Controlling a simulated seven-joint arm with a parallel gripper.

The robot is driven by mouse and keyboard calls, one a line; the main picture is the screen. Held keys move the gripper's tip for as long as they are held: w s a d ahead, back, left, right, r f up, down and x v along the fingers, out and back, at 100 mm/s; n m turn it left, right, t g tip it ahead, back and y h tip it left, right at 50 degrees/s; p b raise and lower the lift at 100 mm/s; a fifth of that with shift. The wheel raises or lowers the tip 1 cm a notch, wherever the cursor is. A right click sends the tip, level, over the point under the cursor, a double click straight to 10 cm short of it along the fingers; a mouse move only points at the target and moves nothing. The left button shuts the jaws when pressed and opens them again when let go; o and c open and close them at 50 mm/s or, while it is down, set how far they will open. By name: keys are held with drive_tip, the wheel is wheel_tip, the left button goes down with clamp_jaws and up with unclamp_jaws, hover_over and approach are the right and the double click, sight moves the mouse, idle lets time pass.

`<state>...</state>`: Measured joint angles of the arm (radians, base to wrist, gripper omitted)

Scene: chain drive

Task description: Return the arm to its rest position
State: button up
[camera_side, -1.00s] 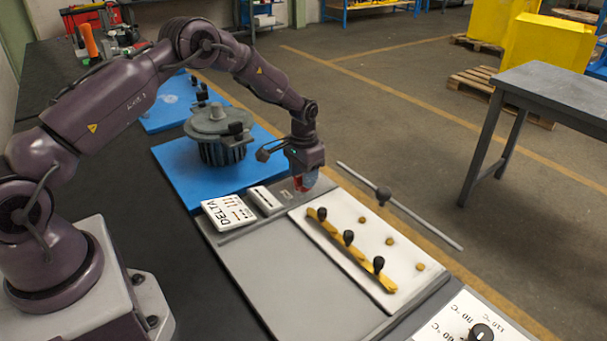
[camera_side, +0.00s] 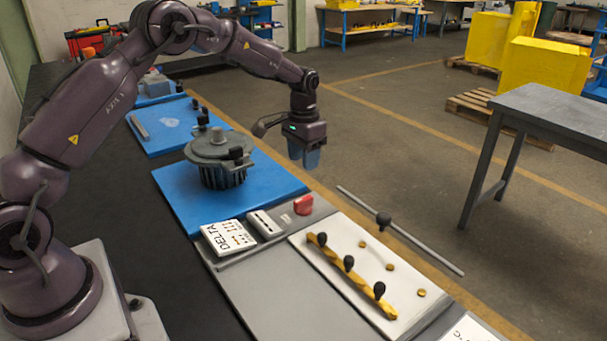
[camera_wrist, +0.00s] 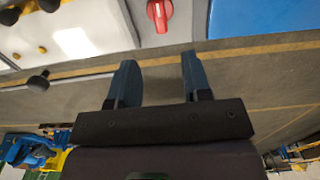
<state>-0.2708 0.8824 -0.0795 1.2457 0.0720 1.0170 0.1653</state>
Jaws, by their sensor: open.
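My gripper (camera_side: 306,155) hangs in the air in the side view, above and beyond the red knob (camera_side: 303,204) on the grey panel. It points down with its fingers apart and empty. In the wrist view my gripper (camera_wrist: 158,75) shows two blue-grey fingers with a clear gap between them. The red knob (camera_wrist: 160,12) also shows in the wrist view, beyond the fingertips and not touching them. My arm arches over from the left in the side view.
A grey lidded housing (camera_side: 220,160) stands on a blue mat (camera_side: 180,187). A white board (camera_side: 345,250) holds a yellow bar (camera_side: 348,275) with black knobs. A grey rod (camera_side: 425,243) lies along the board's far side. A white DELTA box (camera_side: 228,238) sits near the red knob.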

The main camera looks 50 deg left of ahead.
drive_tip(key=shift+r, duration=0.55)
drive_tip(key=s+d+r+t, duration=0.2)
drive_tip(key=s+r, duration=0.4)
drive_tip(key=s, duration=0.4)
drive_tip(key=s+d+r+t, duration=0.1)
drive_tip(key=s+d+r, duration=0.4)
drive_tip(key=s, duration=0.5)
drive_tip(key=s+d+r+t, duration=0.2)
drive_tip(key=s+d+r, duration=0.2)
drive_tip(key=s+r, duration=0.3)
drive_tip(key=s, duration=0.4)
drive_tip(key=shift+d+r+t, duration=0.25)
drive_tip(key=shift+r+t, duration=0.05)
